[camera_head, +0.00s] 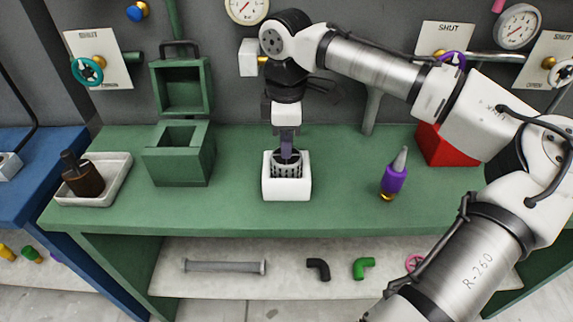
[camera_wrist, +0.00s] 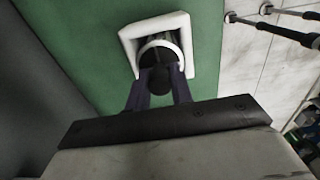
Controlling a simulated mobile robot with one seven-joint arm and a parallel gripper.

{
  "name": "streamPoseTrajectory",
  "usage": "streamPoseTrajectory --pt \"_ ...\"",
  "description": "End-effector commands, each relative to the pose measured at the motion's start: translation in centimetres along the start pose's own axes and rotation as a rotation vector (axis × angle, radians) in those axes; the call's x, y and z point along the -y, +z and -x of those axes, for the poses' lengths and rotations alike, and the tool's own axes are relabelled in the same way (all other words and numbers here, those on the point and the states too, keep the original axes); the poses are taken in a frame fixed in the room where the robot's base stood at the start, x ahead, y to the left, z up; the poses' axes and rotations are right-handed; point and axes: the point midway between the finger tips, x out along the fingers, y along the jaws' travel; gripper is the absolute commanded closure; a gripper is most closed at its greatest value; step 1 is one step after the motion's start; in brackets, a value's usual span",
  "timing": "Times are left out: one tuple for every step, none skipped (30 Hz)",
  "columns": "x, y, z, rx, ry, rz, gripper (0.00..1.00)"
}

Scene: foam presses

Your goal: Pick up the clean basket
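The basket (camera_head: 287,168) is a grey, slotted, round cup. It sits upright inside a square white holder (camera_head: 287,190) on the green bench. My gripper (camera_head: 286,152) points straight down over the basket, with its dark purple fingers at the basket's top. In the wrist view, the fingers (camera_wrist: 159,88) flank a dark round knob (camera_wrist: 154,56) at the basket's middle, inside the white holder's rim (camera_wrist: 188,35). The fingers look close to the knob on both sides. Whether they grip it is not clear.
A green box press (camera_head: 178,160) with its lid up stands left of the holder. A white tray (camera_head: 118,180) with a brown bottle is further left. A purple bottle (camera_head: 394,178) and a red block (camera_head: 440,150) stand on the right. Bench between is clear.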

Motion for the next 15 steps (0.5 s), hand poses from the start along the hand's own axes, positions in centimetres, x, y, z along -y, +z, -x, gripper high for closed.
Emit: streamPoseTrajectory --pt "-0.01 0.0 0.01 0.0 0.0 0.0 0.9" --pt "-0.01 0.0 0.01 0.0 0.0 0.0 0.94" --pt "-0.01 0.0 0.01 0.0 0.0 0.0 0.99" --pt "-0.01 0.0 0.02 0.0 0.0 0.0 1.0" --pt "-0.01 0.0 0.02 0.0 0.0 0.0 1.0" --pt "-0.01 0.0 0.02 0.0 0.0 0.0 1.0" --pt "-0.01 0.0 0.02 0.0 0.0 0.0 1.0" --pt "-0.01 0.0 0.02 0.0 0.0 0.0 1.0" --pt "-0.02 -0.01 0.06 0.0 0.001 0.0 1.0" --pt "-0.02 -0.01 0.06 0.0 0.001 0.0 1.0" --pt "-0.02 -0.01 0.06 0.0 0.001 0.0 1.0" --pt "-0.02 -0.01 0.06 0.0 0.001 0.0 1.0" --pt "-0.02 -0.01 0.06 0.0 0.001 0.0 1.0" --pt "-0.02 -0.01 0.08 0.0 0.001 0.0 1.0" --pt "-0.03 -0.01 0.18 -0.001 0.001 0.0 1.0"
